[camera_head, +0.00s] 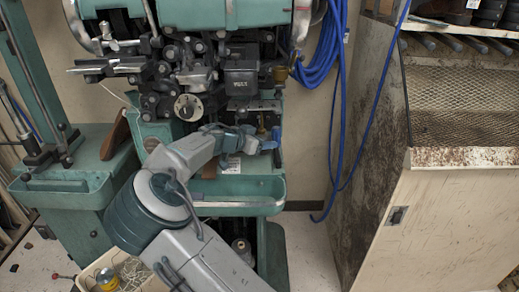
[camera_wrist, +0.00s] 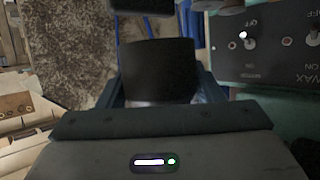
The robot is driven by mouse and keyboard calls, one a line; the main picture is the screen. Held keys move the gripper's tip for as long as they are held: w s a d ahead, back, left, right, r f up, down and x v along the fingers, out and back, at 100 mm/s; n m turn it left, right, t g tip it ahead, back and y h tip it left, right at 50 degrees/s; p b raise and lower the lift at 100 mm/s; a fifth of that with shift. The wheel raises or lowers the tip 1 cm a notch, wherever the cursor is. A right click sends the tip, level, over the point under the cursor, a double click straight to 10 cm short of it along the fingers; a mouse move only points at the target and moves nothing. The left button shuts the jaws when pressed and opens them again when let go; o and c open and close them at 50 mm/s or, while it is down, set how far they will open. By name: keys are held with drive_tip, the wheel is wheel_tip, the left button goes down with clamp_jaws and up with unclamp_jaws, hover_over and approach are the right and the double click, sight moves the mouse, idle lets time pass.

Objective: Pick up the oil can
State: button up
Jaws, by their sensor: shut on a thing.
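My gripper (camera_head: 274,138) reaches in front of the green stitching machine, with its blue fingers at the right of the machine's front. In the wrist view, my gripper (camera_wrist: 158,88) has a blue finger on each side of a dark, smooth, round-sided body, which looks like the oil can (camera_wrist: 158,68). The fingers are shut on it. Its lower part is hidden by the gripper housing. In the head view I cannot make the can out against the dark machine parts and my wrist.
The green machine (camera_head: 228,15) stands close behind my gripper. A blue hose (camera_head: 340,110) hangs to its right, beside a worn wooden cabinet (camera_head: 440,225). A switch panel (camera_wrist: 265,45) is close by in the wrist view. A yellow tin (camera_head: 107,278) sits in a box at lower left.

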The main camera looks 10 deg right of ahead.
drive_tip(key=s+d, duration=0.4)
drive_tip(key=s, duration=0.4)
drive_tip(key=s+d+b, duration=0.1)
drive_tip(key=s+d, duration=0.3)
drive_tip(key=s, duration=0.4)
drive_tip(key=shift+d+b, duration=0.2)
drive_tip(key=shift+b, duration=0.1)
drive_tip(key=shift+f, duration=0.1)
